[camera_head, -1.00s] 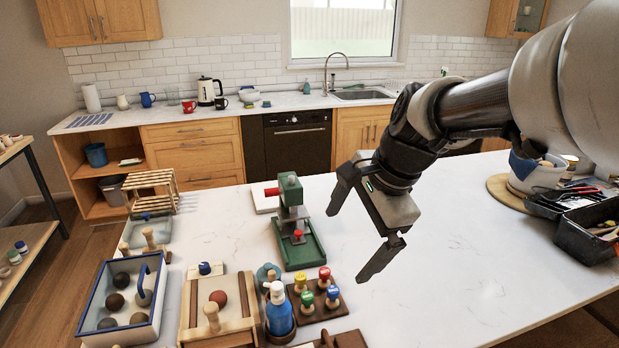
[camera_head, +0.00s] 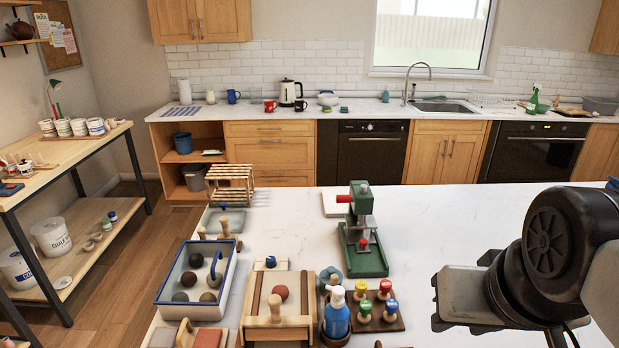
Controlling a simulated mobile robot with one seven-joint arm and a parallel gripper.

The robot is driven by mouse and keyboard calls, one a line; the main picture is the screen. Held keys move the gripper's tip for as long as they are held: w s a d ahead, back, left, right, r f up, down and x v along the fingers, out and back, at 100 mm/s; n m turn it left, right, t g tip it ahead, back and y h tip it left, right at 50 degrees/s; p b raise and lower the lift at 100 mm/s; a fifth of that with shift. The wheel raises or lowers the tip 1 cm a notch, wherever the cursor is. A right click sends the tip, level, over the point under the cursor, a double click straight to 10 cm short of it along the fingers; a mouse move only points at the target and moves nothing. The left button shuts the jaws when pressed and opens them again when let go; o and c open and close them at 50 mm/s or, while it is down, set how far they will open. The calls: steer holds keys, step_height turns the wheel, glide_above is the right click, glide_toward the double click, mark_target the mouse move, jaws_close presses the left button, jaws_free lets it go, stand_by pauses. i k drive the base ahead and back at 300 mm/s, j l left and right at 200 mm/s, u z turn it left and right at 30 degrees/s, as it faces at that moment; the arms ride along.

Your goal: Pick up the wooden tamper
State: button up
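Which thing is the wooden tamper is not certain. A pale wooden tool with a knobbed handle (camera_head: 275,308) stands upright at the front of a wooden tray (camera_head: 248,312). Similar wooden knobbed pieces (camera_head: 225,228) stand by a small grey tray behind the blue-rimmed tray. My gripper (camera_head: 462,296) is at the right, over the white tabletop, well apart from these pieces. Its fingers are mostly hidden, so its opening does not show. I see nothing held.
A green press (camera_head: 366,261) stands right of the trays. A blue bottle (camera_head: 337,316) and a rack of coloured-top stamps (camera_head: 391,322) stand in front of it. A wooden crate (camera_head: 230,184) is at the table's far left. The tabletop between press and gripper is clear.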

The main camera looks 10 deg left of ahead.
mark_target(201, 231)
steer(key=u, duration=1.35)
steer(key=i+l, duration=0.4)
steer(key=l, duration=0.15)
steer(key=j+u, duration=0.1)
steer(key=u, duration=0.25)
steer(key=i+j+u, duration=0.15)
steer(key=j, duration=0.15)
steer(key=i+j+u, duration=0.15)
steer(key=j, duration=0.2)
steer(key=i+j+u, duration=0.15)
steer(key=j, duration=0.15)
steer(key=i+j+u, duration=0.85)
steer(key=i+z, duration=0.8)
steer(key=i+j+z, duration=0.2)
steer(key=z, duration=0.25)
steer(key=i+j, duration=0.05)
steer(key=i, duration=0.05)
